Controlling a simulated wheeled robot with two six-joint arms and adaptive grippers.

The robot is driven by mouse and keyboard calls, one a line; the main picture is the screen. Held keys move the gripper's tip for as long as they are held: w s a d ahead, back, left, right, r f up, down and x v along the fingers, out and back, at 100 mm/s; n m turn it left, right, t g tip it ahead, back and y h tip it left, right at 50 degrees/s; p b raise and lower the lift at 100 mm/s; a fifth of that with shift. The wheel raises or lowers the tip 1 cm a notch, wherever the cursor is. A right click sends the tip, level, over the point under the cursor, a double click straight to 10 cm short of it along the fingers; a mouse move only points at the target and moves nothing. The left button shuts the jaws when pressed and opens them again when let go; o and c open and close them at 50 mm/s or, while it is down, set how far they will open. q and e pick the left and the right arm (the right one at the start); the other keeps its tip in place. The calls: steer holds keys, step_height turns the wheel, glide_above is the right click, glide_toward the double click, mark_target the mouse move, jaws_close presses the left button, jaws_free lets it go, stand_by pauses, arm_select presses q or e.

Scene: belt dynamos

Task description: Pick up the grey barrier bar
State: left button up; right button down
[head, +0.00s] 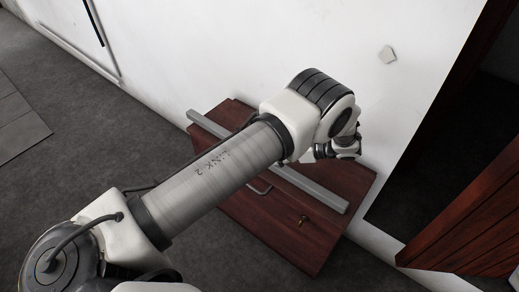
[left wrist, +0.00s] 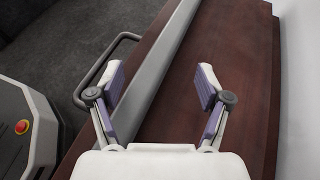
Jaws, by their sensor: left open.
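The grey barrier bar (head: 310,188) lies lengthwise across a dark red wooden cabinet in the head view. My left arm hides its middle part. In the left wrist view the bar (left wrist: 160,62) runs diagonally from the top towards the lower left, passing between the fingers. My left gripper (left wrist: 160,85) is open and empty, its two purple-padded fingers spread over the bar and the wood. I cannot tell how high it is above the bar. In the head view the left gripper is mostly hidden behind its wrist. My right gripper is not in view.
A dark doorway with a reddish wooden door (head: 470,235) is at the right. Grey floor is clear at the left.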

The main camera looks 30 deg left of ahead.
arm_select(q)
steer(key=x, duration=0.5)
steer(key=shift+a+f, duration=0.15)
steer(key=shift+a, duration=0.05)
jaws_close()
